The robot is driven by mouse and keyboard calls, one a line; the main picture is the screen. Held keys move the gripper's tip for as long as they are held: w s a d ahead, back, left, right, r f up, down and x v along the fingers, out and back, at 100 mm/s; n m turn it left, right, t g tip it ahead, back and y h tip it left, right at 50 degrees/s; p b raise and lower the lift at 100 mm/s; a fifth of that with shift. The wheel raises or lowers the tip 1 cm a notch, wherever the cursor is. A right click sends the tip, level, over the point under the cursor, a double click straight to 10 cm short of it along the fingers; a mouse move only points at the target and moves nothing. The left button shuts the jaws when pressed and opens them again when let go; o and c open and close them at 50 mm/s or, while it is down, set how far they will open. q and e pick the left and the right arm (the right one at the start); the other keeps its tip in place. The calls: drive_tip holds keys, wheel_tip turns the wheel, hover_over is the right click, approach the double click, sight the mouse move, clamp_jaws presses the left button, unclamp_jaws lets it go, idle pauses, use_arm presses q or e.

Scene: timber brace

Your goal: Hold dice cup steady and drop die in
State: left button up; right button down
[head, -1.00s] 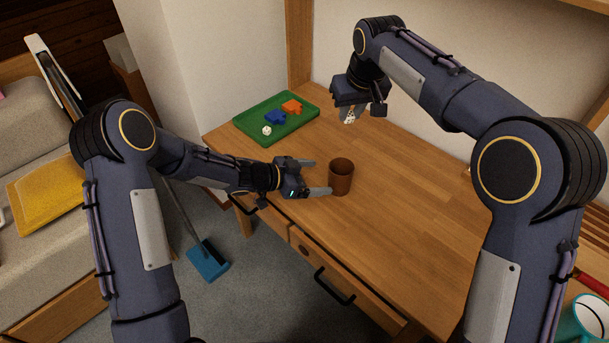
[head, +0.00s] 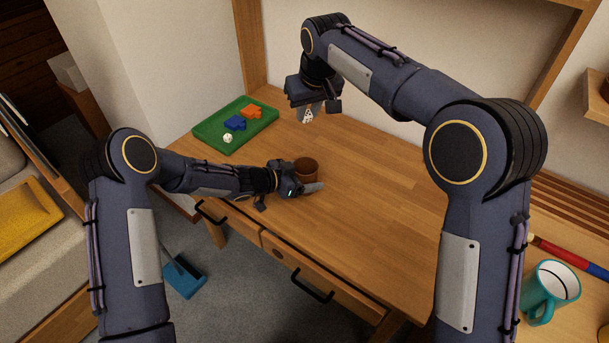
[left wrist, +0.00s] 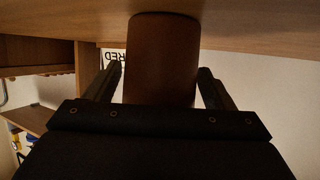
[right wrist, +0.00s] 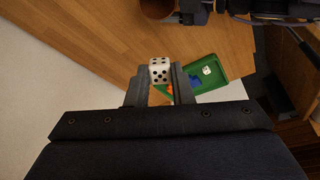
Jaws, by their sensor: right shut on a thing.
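The brown dice cup (head: 306,167) stands upright on the wooden table. My left gripper (head: 311,181) is low at the cup, open, with a finger on either side of it. The left wrist view shows the cup (left wrist: 162,60) between the fingers, with small gaps beside it. My right gripper (head: 308,106) is shut on a white die with dark pips (head: 308,117), held above the table, behind the cup in the head view. The die (right wrist: 160,71) shows between the fingertips in the right wrist view, where the cup (right wrist: 157,9) is partly cut off.
A green tray (head: 208,142) at the back left holds a blue piece (head: 235,123), an orange piece (head: 251,113) and another white die (head: 227,138). A teal mug (head: 548,290) stands at the lower right. The table right of the cup is clear.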

use_arm(q)
drive_tip(key=c, duration=0.8)
use_arm(e)
wheel_tip(320, 180, down, 13)
idle(1.0)
drive_tip(key=c, duration=1.2)
unclamp_jaws()
drive_tip(key=shift+r, duration=0.1)
drive_tip(key=v, duration=1.2)
use_arm(q)
drive_tip(key=o, duration=1.1)
